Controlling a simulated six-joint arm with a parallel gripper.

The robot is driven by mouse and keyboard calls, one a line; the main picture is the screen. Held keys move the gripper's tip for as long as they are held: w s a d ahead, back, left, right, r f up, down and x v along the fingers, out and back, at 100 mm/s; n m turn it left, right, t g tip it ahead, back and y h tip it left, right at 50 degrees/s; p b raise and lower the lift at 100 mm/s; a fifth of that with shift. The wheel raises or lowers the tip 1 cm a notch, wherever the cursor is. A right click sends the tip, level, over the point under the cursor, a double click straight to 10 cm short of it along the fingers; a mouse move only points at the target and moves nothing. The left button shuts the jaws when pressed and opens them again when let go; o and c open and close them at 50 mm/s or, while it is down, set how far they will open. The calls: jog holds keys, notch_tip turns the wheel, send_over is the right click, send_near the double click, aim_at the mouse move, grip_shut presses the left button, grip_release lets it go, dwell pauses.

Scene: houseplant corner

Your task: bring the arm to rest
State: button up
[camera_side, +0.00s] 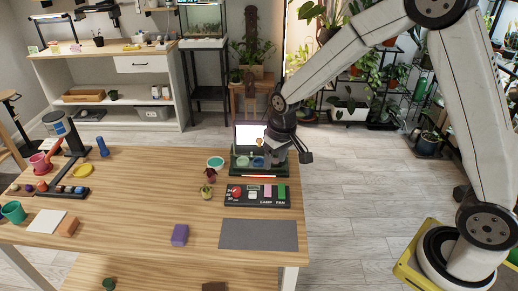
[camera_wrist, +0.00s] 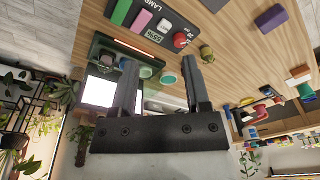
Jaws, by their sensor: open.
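My gripper (camera_side: 288,152) is at the back right edge of the wooden table (camera_side: 150,200), beside and above a dark green tray (camera_side: 240,172). In the wrist view, its two fingers (camera_wrist: 160,64) stand wide apart with nothing held between them. Small green and blue round cups sit on the tray, partly hidden by my gripper in the side view. A teal cup with a pale rim (camera_side: 215,162) stands just left of the tray and shows near the right finger in the wrist view (camera_wrist: 168,78).
A control panel (camera_side: 257,195) with red, pink and green buttons lies in front of the tray, and a grey mat (camera_side: 258,234) lies nearer. A white screen (camera_side: 250,134) stands behind. The table's middle is clear.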

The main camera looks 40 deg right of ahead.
jog(key=s+d+r+t, duration=0.1)
jog(key=s+r, duration=0.1)
jog(key=s, duration=1.4)
jog(key=shift+d+r, duration=0.2)
jog(key=shift+d, duration=0.05)
